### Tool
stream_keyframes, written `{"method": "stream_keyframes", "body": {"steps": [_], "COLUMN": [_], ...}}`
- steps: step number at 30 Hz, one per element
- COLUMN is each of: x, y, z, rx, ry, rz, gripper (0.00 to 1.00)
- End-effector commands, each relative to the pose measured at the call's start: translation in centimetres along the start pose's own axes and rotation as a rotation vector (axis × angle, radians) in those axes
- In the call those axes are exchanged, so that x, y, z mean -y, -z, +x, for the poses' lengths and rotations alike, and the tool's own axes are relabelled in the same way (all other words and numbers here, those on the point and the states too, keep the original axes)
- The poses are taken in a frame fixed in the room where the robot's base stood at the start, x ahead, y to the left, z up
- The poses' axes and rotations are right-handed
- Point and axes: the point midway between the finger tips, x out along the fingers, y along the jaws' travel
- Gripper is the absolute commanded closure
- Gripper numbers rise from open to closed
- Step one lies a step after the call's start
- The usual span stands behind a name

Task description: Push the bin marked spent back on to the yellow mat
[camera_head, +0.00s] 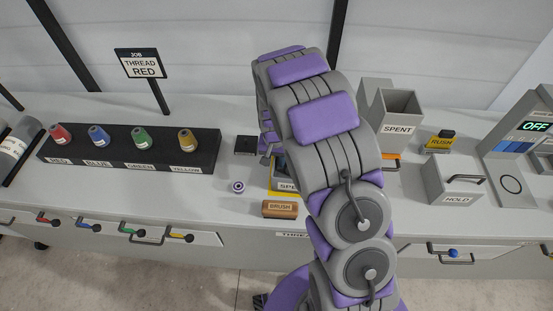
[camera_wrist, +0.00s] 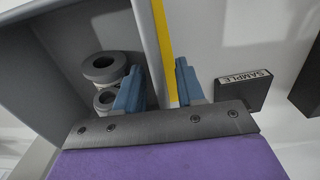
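The yellow mat (camera_head: 270,188) shows there only as a strip of edge. In the wrist view the mat is a narrow yellow strip (camera_wrist: 163,20) along a grey bin's wall (camera_wrist: 146,25). Grey hollow spools (camera_wrist: 105,66) lie inside that bin. My gripper's blue fingers (camera_wrist: 162,85) are apart, one on each side of the wall. Contact cannot be told.
A dark SAMPLE block (camera_wrist: 243,90) stands close right of my gripper in the wrist view. A wooden brush (camera_head: 280,209) lies near the front edge.

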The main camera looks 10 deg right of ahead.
Motion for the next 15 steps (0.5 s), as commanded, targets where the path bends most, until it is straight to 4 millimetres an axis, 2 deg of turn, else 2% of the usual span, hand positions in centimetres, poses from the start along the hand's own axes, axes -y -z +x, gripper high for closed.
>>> {"method": "stream_keyframes", "body": {"steps": [8, 11, 15], "x": [-0.1, -0.3, -0.3], "y": [0.1, 0.2, 0.2], "z": [-0.2, -1.1, -3.5], "rx": [0.0, -0.002, -0.001], "ry": [0.002, 0.004, 0.005], "rz": [-0.002, -0.002, -0.002], "gripper": [0.62, 0.62, 0.62]}}
